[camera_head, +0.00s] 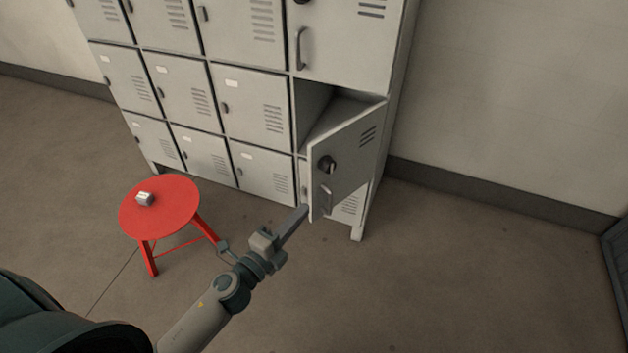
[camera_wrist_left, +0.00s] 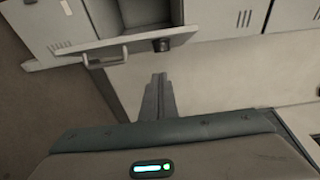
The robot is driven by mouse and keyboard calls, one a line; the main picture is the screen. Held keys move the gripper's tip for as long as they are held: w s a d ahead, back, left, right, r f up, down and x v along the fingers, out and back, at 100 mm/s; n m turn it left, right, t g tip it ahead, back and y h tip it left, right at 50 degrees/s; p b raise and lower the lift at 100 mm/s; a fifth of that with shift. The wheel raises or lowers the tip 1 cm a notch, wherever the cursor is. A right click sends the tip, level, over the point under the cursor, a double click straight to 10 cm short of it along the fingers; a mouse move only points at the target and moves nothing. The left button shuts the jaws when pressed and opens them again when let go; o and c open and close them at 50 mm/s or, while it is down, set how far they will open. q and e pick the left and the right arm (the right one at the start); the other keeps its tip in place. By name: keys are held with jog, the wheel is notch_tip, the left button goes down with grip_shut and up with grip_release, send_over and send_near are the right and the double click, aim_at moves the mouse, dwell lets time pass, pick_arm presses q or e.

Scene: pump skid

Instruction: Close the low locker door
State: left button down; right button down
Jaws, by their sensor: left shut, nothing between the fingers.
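The low locker door (camera_head: 345,155) stands swung open at the right end of the locker bank, with its dark knob and a bar handle on its outer face. The open compartment (camera_head: 312,105) shows behind it. My left gripper (camera_head: 303,210) is shut and empty, its fingertips close to the door's lower free edge; I cannot tell whether they touch. In the left wrist view the shut fingers (camera_wrist_left: 158,80) point toward the door (camera_wrist_left: 130,45), which shows with its bar handle and knob. My right gripper is not in view.
A red stool (camera_head: 160,207) with a small pale object (camera_head: 145,199) on it stands left of my left arm. The other locker doors (camera_head: 250,108) are shut. A plain wall (camera_head: 510,100) is at the right, with bare floor in front.

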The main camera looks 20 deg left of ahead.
aim_at(320, 170)
pick_arm(q)
jog(key=shift+w, duration=0.1)
